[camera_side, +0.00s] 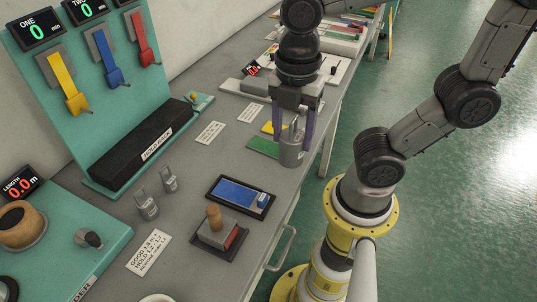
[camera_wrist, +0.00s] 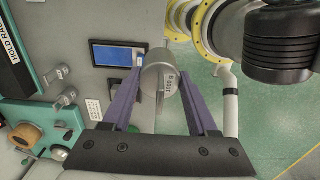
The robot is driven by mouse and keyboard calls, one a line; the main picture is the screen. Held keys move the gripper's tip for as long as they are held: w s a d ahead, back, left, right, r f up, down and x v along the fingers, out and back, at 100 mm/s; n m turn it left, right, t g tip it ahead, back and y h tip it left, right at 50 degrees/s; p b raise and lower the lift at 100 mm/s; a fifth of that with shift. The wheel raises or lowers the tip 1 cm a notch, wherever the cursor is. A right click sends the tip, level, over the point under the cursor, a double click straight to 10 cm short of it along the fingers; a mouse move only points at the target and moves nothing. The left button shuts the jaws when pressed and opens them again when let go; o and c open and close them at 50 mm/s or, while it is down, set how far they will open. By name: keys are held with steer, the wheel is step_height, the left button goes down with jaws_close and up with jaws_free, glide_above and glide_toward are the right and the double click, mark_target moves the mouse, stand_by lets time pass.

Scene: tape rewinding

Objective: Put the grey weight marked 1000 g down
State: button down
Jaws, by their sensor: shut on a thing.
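The grey cylindrical weight (camera_side: 291,154) is held upright between the purple fingers of my gripper (camera_side: 294,125), near the table's right edge in the side view. In the wrist view the weight (camera_wrist: 157,78) sits between the fingertips (camera_wrist: 164,77), with partly readable dark lettering on its side. My gripper is shut on it. The weight appears to hang above the table near the green card; the exact gap under it cannot be told.
Two smaller grey weights (camera_side: 147,206) (camera_side: 169,180) stand on the grey table. A tray with a blue panel (camera_side: 237,193) and a wooden-handled block (camera_side: 214,225) lie nearer. A green card (camera_side: 262,146) lies left of the held weight. A black hold rail (camera_side: 135,155) is farther left.

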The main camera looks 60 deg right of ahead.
steer(key=shift+w+a+f, duration=0.65)
steer(key=shift+w+f, duration=1.35)
steer(key=shift+w+a+f, duration=0.7)
steer(key=shift+w+f, duration=1.25)
steer(key=shift+f, duration=0.1)
steer(key=shift+w+a+f, duration=0.65)
steer(key=shift+w+f, duration=1.35)
steer(key=shift+f, duration=0.1)
steer(key=shift+c, duration=0.9)
jaws_free()
steer(key=shift+s+f, duration=0.1)
steer(key=shift+f, duration=0.05)
